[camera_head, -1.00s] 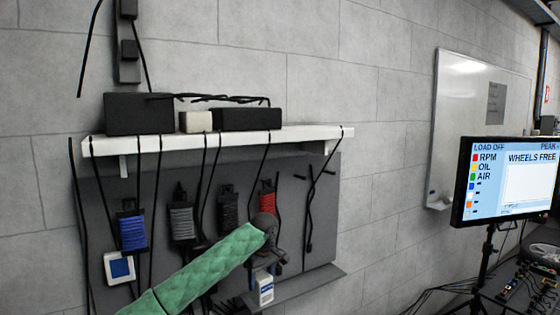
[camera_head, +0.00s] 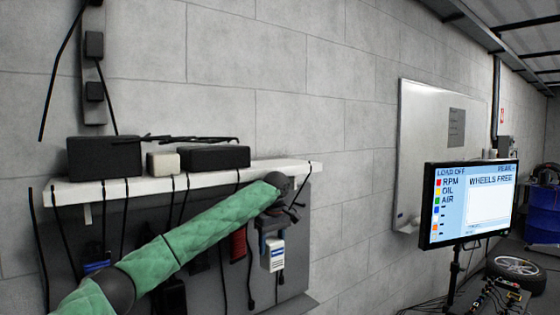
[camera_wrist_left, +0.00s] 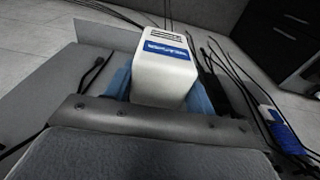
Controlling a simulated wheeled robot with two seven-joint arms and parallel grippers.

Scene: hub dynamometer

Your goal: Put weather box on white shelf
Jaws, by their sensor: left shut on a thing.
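The weather box (camera_head: 274,255) is a small white box with a blue label. It hangs in my left gripper (camera_head: 271,236), in front of the grey board and below the right part of the white shelf (camera_head: 300,168). In the left wrist view the box (camera_wrist_left: 163,75) sits between the blue finger pads of my left gripper (camera_wrist_left: 160,96), which is shut on it. The shelf is a long white plank on the wall. My green-sleeved left arm crosses in front of its right part. My right gripper is not in view.
On the shelf stand a black box (camera_head: 104,157), a small cream box (camera_head: 162,163) and a second black box (camera_head: 213,158) with cables. The shelf's right end looks bare. Cables hang over its front edge. A monitor (camera_head: 470,203) stands at right.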

